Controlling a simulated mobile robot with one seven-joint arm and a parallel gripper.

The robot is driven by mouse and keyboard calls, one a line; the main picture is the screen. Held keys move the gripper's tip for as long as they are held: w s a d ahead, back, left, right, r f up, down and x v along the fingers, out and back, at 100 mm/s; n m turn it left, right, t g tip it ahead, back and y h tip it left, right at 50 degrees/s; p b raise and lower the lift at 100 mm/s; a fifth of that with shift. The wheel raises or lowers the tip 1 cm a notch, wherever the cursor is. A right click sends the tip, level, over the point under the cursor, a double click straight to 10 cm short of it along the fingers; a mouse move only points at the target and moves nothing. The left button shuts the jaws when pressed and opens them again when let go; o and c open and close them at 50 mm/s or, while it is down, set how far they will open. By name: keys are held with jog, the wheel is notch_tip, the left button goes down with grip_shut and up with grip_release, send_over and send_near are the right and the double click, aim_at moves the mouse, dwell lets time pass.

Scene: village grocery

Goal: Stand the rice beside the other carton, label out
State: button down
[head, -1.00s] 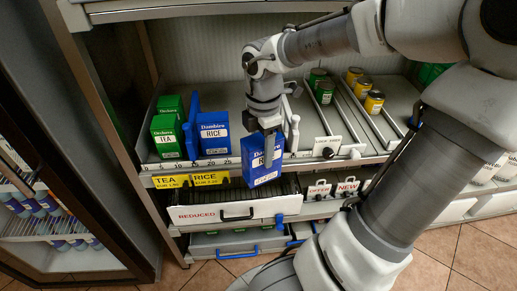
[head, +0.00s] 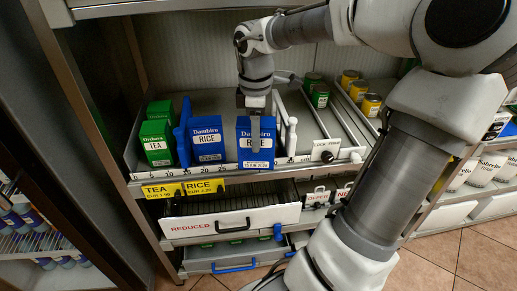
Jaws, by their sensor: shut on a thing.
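My gripper (head: 254,122) is shut on a blue rice carton (head: 257,158) at the front of the shelf. The carton is upright, its RICE label facing out, and its lower edge overlaps the shelf's ruler strip. I cannot tell whether it touches the shelf. The other blue rice carton (head: 208,143) stands upright on the shelf to its left, label out, with a narrow gap between them. The shelf (head: 222,104) carries a yellow RICE price tag (head: 203,187) below the standing carton.
A blue divider (head: 182,135) separates the rice from green tea cartons (head: 157,142). A white divider (head: 291,135) stands close right of the held carton. Green tins (head: 319,97) and yellow tins (head: 370,104) stand further right. A REDUCED drawer (head: 232,222) juts out below.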

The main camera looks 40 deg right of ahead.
jog(key=w+d, duration=0.6)
jog(key=w, duration=0.3)
jog(key=shift+w+a+f+b, duration=0.15)
jog(key=shift+f+b, duration=1.1)
jog(key=shift+f, duration=1.25)
jog(key=shift+f, duration=0.5)
jog(key=shift+c, duration=0.7)
grip_release()
notch_tip(320, 180, up, 8)
jog(key=p, duration=0.2)
jog(key=shift+f, duration=0.2)
